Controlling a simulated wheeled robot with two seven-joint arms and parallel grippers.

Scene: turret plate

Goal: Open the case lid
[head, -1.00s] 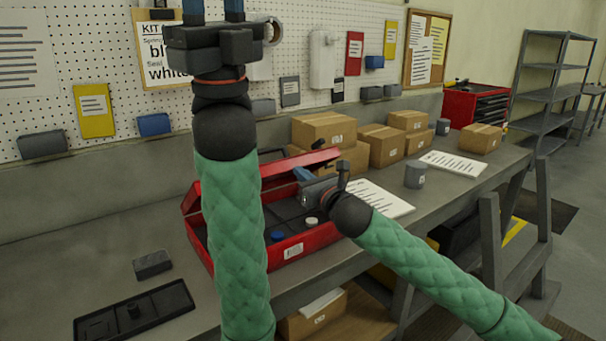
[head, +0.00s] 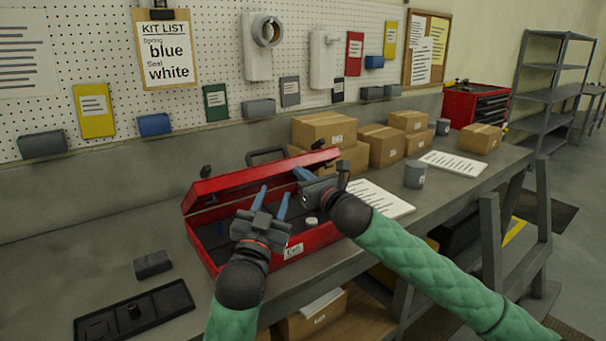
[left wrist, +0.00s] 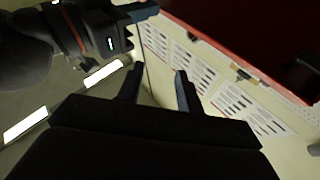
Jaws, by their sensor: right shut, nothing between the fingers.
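The red case (head: 318,240) sits on the bench with its lid (head: 232,181) partly raised at the back; dark latches and a handle show along it. My left gripper (head: 271,203) is open and empty, low over the front of the case with its fingers pointing at the interior. My right gripper (head: 300,173) is shut and empty, its fingertips close to the lid's right end; I cannot tell whether they touch. A white round piece (head: 311,221) lies in the case. In the left wrist view, the lid's red surface (left wrist: 250,30) fills the top right.
Cardboard boxes (head: 323,129) stand behind the case on the right. Paper sheets (head: 385,198) and a grey cup (head: 415,175) lie to its right. A black tray (head: 135,312) and a grey block (head: 152,264) are at the front left. The bench's left part is mostly clear.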

